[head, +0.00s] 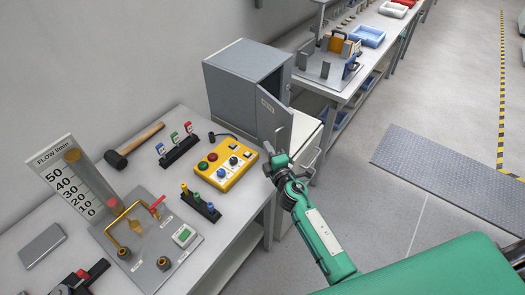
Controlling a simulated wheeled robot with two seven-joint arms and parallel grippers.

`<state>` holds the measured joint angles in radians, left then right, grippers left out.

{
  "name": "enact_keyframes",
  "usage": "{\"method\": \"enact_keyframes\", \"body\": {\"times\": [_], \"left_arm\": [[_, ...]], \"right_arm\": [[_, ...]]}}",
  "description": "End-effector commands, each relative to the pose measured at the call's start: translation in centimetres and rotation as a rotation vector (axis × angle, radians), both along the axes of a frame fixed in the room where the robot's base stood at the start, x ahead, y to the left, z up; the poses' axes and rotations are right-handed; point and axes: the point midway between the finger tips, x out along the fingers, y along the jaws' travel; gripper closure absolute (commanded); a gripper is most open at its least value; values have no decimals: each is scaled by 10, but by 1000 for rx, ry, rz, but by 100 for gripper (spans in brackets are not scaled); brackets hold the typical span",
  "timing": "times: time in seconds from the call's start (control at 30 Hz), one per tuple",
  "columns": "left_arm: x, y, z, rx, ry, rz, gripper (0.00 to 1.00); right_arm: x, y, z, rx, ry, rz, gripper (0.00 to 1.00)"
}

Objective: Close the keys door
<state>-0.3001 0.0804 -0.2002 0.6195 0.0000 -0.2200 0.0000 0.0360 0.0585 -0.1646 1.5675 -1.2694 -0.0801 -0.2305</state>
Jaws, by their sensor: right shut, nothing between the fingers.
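The grey keys cabinet (242,75) stands at the back end of the workbench, against the wall. Its keys door (267,118), with a small label near the top, stands open at an angle, and a dark gap shows beside it. My right gripper (282,138) is shut and empty at the lower part of the door. Whether it touches the door I cannot tell. My left gripper is not in view.
A yellow button box (227,171) sits on the workbench (210,235) left of my right gripper. A second bench (325,84) stands behind. The floor (410,110) at right is open.

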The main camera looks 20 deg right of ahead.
Motion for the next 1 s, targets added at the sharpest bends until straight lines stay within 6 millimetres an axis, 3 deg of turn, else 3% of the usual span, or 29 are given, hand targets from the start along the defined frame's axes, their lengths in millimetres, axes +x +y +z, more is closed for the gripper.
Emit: {"method": "enact_keyframes", "body": {"times": [0.67, 1.0], "left_arm": [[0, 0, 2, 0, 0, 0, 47], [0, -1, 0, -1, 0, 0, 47]], "right_arm": [[-3, -12, -1, -1, 0, 12, 100], [-2, -31, -1, -5, 1, 105, 100]]}}
